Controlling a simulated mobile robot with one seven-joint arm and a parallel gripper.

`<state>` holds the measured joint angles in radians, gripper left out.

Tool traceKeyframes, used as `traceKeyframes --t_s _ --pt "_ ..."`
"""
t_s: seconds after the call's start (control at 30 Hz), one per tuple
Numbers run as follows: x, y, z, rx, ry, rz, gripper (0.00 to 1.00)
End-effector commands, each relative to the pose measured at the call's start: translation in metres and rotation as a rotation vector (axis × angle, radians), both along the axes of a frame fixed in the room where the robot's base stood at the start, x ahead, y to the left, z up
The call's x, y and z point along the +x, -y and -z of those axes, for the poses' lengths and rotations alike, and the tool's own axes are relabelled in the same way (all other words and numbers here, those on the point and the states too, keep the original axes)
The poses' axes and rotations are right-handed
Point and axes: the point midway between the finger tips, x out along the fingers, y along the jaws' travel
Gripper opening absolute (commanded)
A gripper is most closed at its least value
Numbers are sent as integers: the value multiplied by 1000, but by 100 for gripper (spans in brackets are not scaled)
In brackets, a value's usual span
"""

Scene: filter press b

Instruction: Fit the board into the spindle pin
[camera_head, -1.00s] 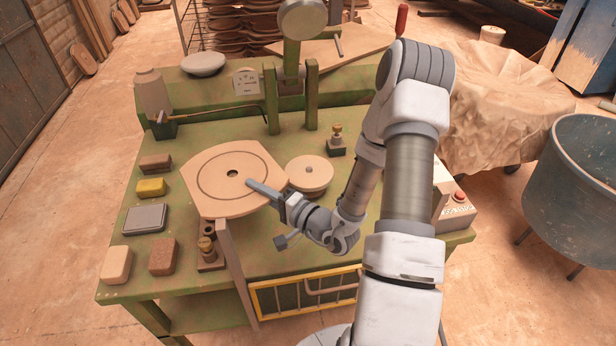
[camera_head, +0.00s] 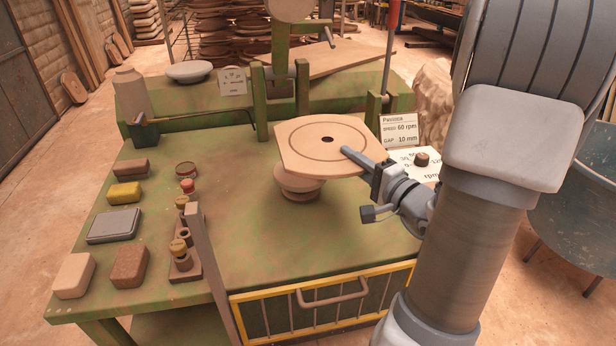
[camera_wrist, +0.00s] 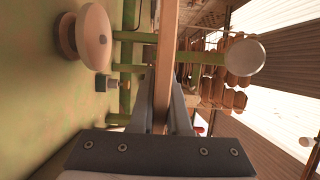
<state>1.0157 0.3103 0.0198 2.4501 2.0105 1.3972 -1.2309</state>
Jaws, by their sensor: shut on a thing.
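The board (camera_head: 330,140) is a flat tan plate with a dark central hole, a ring line and two cut-off sides. My gripper (camera_head: 362,162) is shut on its right edge. The board is held roughly level above the round spindle head (camera_head: 298,185), covering the head's top and its pin in the head view. In the wrist view the board (camera_wrist: 166,60) is edge-on between the fingers (camera_wrist: 163,115).
The green table (camera_head: 240,225) is clear in front of the spindle. Several blocks, including a yellow one (camera_head: 125,193), lie at the left. A post (camera_head: 207,250) and a holder with knobs (camera_head: 181,262) stand left of centre. A sign (camera_head: 398,132) stands behind the gripper.

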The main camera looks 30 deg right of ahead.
Motion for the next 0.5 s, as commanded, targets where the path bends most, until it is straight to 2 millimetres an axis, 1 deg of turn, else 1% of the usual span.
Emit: traceKeyframes --t_s 0.1,0.3,0.4,0.5 --pt "26 -5 17 4 1 -8 0" --pt "71 -11 44 3 2 -6 0" --pt "89 -13 54 2 2 -5 0" --pt "100 -14 61 1 2 -4 0"
